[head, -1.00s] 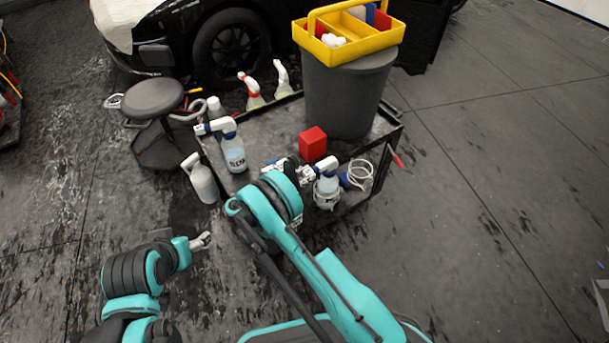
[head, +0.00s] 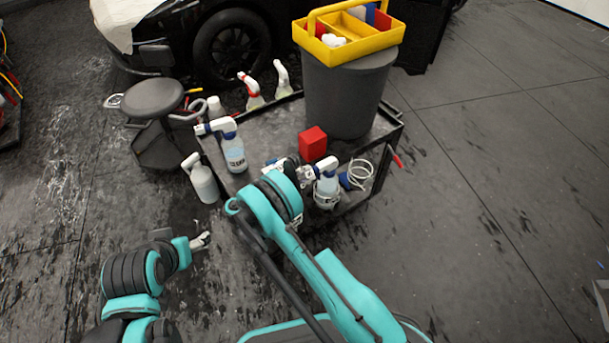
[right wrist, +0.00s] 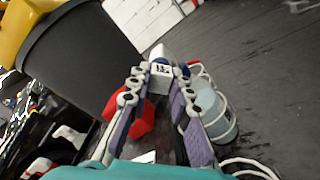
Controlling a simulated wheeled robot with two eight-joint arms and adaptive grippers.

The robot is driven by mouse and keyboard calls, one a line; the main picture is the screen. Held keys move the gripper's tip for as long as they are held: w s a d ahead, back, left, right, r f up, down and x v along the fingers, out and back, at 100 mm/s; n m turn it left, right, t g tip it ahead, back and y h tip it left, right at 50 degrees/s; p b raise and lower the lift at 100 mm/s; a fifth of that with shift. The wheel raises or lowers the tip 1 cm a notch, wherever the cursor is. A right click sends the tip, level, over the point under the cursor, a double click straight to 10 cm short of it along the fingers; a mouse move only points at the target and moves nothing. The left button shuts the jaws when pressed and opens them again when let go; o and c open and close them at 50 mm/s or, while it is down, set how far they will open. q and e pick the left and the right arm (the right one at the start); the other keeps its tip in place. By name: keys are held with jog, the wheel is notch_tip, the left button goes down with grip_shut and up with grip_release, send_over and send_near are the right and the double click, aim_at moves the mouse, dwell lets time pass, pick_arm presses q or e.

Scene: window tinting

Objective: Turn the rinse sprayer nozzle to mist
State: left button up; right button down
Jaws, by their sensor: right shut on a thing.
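A spray bottle with a pale blue body (head: 326,186) and a white and blue head stands in a wire ring holder at the cart's front right edge. Its body also shows in the right wrist view (right wrist: 217,108). My right gripper (head: 305,173) is at the front of the sprayer head. In the right wrist view its two fingers close around the white nozzle (right wrist: 161,70), which bears a small dark marking that I cannot read. My left gripper (head: 203,240) is away from the cart, over the floor; its fingers are too small to judge.
The dark cart (head: 270,126) also carries a similar labelled spray bottle (head: 235,153), a red block (head: 313,143) and a grey bucket (head: 345,95) under a yellow caddy (head: 372,42). A coiled white hose (head: 360,172) lies beside the sprayer. A stool (head: 153,97) stands left.

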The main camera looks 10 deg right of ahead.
jog(key=shift+m, duration=3.6)
jog(key=c, duration=1.4)
grip_release()
jog(key=shift+o, duration=0.2)
jog(key=shift+a, duration=0.1)
jog(key=v, duration=1.1)
jog(key=shift+s+a, duration=0.15)
jog(key=shift+a, duration=0.25)
